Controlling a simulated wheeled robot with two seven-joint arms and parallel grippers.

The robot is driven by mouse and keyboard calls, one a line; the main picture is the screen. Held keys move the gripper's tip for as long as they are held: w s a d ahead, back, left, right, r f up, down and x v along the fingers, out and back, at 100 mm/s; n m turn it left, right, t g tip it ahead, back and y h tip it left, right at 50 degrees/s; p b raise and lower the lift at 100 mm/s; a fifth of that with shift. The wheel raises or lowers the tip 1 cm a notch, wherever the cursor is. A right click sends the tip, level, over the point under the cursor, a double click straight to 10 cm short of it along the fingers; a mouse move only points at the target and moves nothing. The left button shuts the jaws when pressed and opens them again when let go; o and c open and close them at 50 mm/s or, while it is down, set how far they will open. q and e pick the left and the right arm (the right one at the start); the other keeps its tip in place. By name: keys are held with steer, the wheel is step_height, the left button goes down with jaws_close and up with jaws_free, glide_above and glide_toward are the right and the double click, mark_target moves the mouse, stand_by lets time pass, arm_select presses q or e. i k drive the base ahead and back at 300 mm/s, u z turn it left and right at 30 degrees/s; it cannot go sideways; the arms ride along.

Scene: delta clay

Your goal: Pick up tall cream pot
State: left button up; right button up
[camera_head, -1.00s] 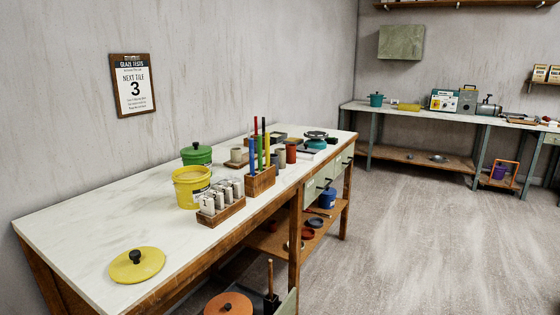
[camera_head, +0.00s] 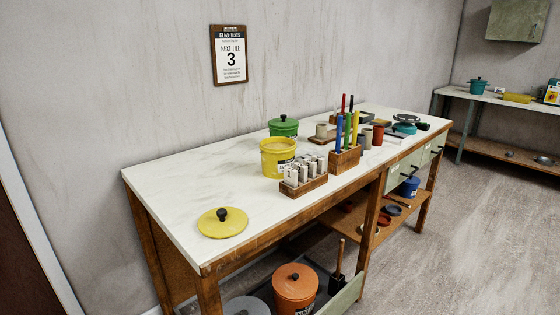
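Several small cylindrical pots stand toward the back right of the white-topped workbench (camera_head: 180,190). One is a beige pot (camera_head: 321,130) on a small wooden board. A grey-beige pot (camera_head: 367,139) and a red-brown pot (camera_head: 377,136) stand right of the brush block. They are small in the picture, and I cannot tell for sure which, if any, is the tall cream pot. Neither of my grippers is in view.
A yellow bucket (camera_head: 277,160), a green lidded pot (camera_head: 283,127), a rack of labelled test tiles (camera_head: 304,178) and a wooden brush block (camera_head: 345,160) crowd the bench's middle. A yellow lid (camera_head: 222,228) lies front left. An orange lidded bucket (camera_head: 295,290) is below. Floor at right is clear.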

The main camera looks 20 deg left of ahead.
mark_target(366, 139)
steer(key=z, duration=0.8)
steer(key=i, duration=1.1)
steer(key=u, duration=0.05)
